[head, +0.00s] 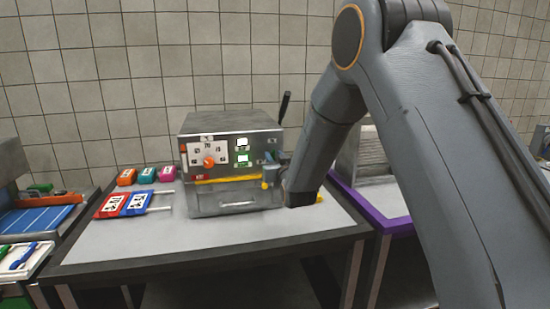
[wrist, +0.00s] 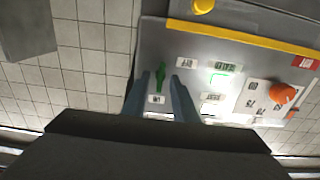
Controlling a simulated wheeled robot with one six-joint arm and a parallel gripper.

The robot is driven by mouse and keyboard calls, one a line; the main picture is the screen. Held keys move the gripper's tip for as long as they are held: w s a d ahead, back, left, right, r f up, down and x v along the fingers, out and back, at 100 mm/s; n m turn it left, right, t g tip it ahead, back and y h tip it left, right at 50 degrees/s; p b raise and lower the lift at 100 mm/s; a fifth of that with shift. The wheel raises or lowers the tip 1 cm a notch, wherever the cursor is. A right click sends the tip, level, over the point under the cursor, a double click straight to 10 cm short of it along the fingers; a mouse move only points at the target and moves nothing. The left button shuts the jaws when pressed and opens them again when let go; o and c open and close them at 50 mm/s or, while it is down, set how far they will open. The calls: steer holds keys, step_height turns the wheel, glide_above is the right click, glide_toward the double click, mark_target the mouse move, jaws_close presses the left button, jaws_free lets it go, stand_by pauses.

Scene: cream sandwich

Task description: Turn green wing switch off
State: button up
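The green wing switch (wrist: 160,77) is on the front panel of a grey metal machine (head: 235,135). In the wrist view its long wing lies roughly along the picture's vertical. Small white labels sit below it and to its upper right, too small to read. My gripper (wrist: 160,82) is open, with one finger on each side of the switch. I cannot tell whether the fingers touch it. In the head view my arm's end hides part of the panel's right side, and the switch is hard to make out there.
An orange knob (wrist: 283,93) with a white dial plate is also on the panel. A yellow strip (wrist: 240,38) runs along the machine's front. A dark lever (head: 284,107) rises at its right.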

jaws_close()
steer(key=shift+n+b, duration=0.3)
steer(key=shift+n, duration=0.1)
steer(key=n+b, duration=0.2)
steer(key=shift+f+n, duration=0.1)
steer(key=shift+n, duration=0.3)
steer(key=n+b, duration=0.2)
steer(key=n, duration=0.2)
steer(key=shift+a, duration=0.15)
steer(key=n+b, duration=0.3)
steer(key=n, duration=0.7)
steer(key=shift+a+f+b, duration=0.1)
steer(key=shift+f+b, duration=0.05)
steer(key=shift+b, duration=0.25)
steer(key=shift+s+n, duration=0.1)
steer(key=shift+n, duration=0.2)
